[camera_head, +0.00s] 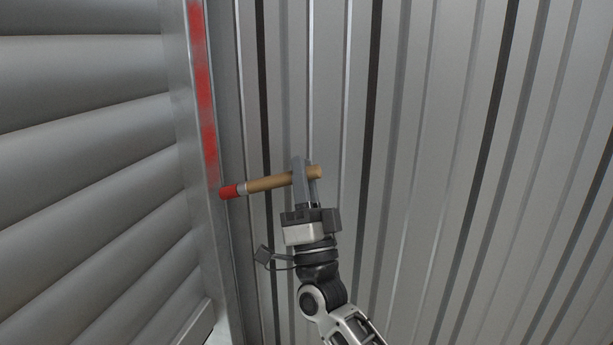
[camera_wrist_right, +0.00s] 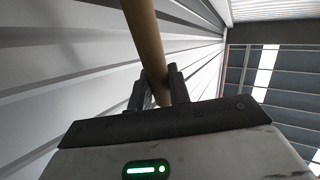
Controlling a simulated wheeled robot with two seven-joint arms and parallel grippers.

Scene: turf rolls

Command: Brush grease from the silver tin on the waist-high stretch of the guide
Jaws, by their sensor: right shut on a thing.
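My right gripper (camera_head: 306,182) is shut on the wooden handle of a brush (camera_head: 268,183). The brush lies nearly level, pointing left, with a metal collar and a red tip. The red tip is at the right edge of the metal guide (camera_head: 215,223); I cannot tell if it touches. A red smeared strip (camera_head: 200,75) runs down the guide from the top of the view to just above the brush tip. In the right wrist view, the handle (camera_wrist_right: 146,42) passes between the fingers (camera_wrist_right: 157,90). The silver tin and my left gripper are not in view.
A grey slatted shutter (camera_head: 80,150) fills the left side, beside the guide. A ribbed metal wall (camera_head: 450,150) stands right of the guide, behind my right arm. The right wrist view also shows a dark panelled surface with bright strips (camera_wrist_right: 280,75).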

